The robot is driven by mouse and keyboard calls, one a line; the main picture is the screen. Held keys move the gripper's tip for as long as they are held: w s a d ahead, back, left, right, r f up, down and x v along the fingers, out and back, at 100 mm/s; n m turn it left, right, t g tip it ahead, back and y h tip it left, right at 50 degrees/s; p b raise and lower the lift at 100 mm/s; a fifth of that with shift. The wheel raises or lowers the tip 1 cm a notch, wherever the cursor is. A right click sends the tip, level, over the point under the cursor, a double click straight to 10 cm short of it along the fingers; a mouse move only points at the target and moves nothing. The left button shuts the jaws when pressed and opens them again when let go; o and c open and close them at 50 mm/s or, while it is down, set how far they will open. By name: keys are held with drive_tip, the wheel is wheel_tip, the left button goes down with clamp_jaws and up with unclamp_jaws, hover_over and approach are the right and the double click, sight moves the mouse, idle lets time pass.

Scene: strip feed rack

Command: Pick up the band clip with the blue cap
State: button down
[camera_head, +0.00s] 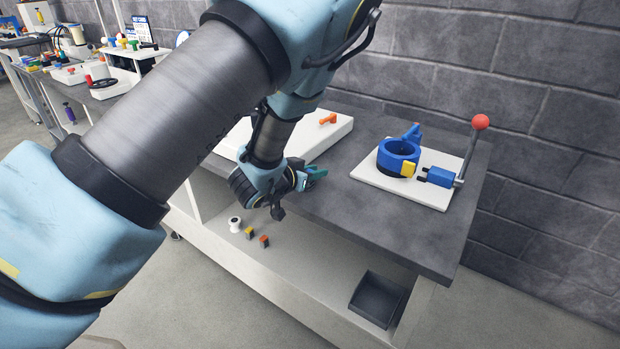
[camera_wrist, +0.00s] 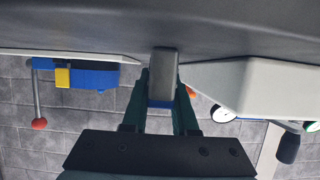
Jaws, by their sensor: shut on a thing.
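My gripper (camera_head: 314,173) is over the dark tabletop (camera_head: 380,228), near its front edge, between the white board and the blue ring fixture. In the wrist view my gripper (camera_wrist: 161,108) is shut on the band clip (camera_wrist: 163,72). The clip has a grey body and a blue cap, with the blue end between the teal fingertips. The grey end points up in that picture, toward the tabletop. I cannot tell whether it touches the table. In the head view the clip cannot be made out at the fingers.
A white plate holds a blue ring fixture (camera_head: 398,157) and a red-knobbed lever (camera_head: 480,122) at right. A white board (camera_head: 335,137) with an orange handle lies behind my gripper. On the lower shelf are yellow (camera_head: 249,233) and orange (camera_head: 264,241) clips, a white spool (camera_head: 234,224) and a black tray (camera_head: 376,299).

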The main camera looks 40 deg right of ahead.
drive_tip(key=shift+r, duration=0.15)
wheel_tip(320, 180, up, 10)
drive_tip(key=b, duration=0.1)
idle(0.5)
